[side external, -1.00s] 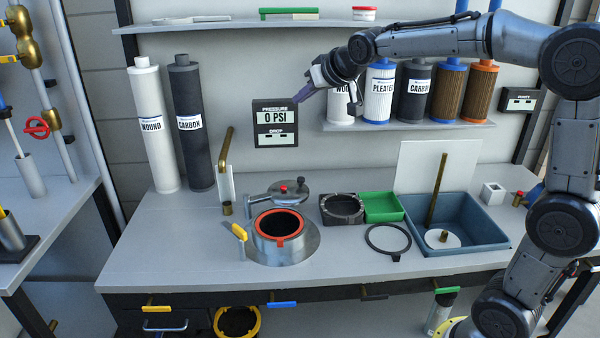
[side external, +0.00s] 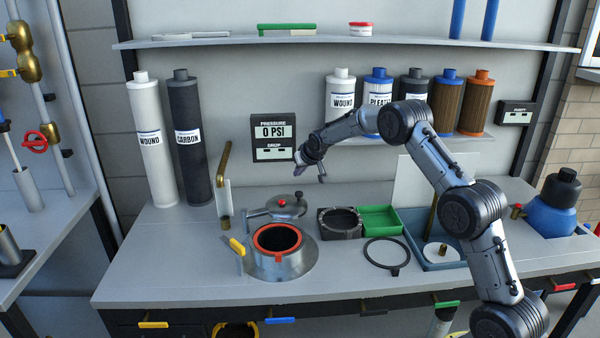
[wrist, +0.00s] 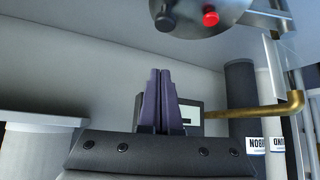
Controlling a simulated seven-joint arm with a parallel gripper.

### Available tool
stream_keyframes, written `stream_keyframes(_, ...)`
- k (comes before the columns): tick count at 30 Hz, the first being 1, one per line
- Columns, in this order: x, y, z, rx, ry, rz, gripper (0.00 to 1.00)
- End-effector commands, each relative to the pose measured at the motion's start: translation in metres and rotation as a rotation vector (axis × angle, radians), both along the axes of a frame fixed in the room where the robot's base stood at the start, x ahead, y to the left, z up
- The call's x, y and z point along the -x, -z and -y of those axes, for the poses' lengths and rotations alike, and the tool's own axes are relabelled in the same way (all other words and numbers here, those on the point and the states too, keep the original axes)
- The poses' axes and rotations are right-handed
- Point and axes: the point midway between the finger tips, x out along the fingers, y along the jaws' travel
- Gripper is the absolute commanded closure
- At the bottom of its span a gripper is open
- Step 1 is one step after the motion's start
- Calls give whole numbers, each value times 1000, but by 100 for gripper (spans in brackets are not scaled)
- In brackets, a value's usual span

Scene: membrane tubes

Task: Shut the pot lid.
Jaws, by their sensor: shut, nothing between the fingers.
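The pot (side external: 268,266) is a metal cylinder with an orange-red rim, set in a round plate on the bench; its dark mouth is uncovered. The grey pot lid (side external: 286,209), with a red knob (side external: 299,195) and a dark knob, sits behind the pot's mouth, swung off it. The lid's underside or top cannot be told for sure in the wrist view, where the lid (wrist: 190,30) shows at the top with both knobs. My gripper (side external: 322,179) is shut and empty, above and right of the lid, apart from it. Its purple fingers (wrist: 160,72) are together in the wrist view.
A yellow-handled part (side external: 237,246) stands left of the pot. A brass pipe (side external: 223,165) rises behind it. A black square holder (side external: 341,223), green tray (side external: 380,220), black ring (side external: 386,253) and blue basin (side external: 450,264) lie to the right. The front bench strip is clear.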

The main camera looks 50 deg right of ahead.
Motion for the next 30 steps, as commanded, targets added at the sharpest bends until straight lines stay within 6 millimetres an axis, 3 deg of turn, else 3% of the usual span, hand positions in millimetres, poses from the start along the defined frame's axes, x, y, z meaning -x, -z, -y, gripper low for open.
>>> stream_keyframes(4,-15,20,7,-1,1,-1,100)
stream_keyframes(16,-44,54,21,0,0,0,100)
stream_keyframes(30,-9,57,4,0,0,1,100)
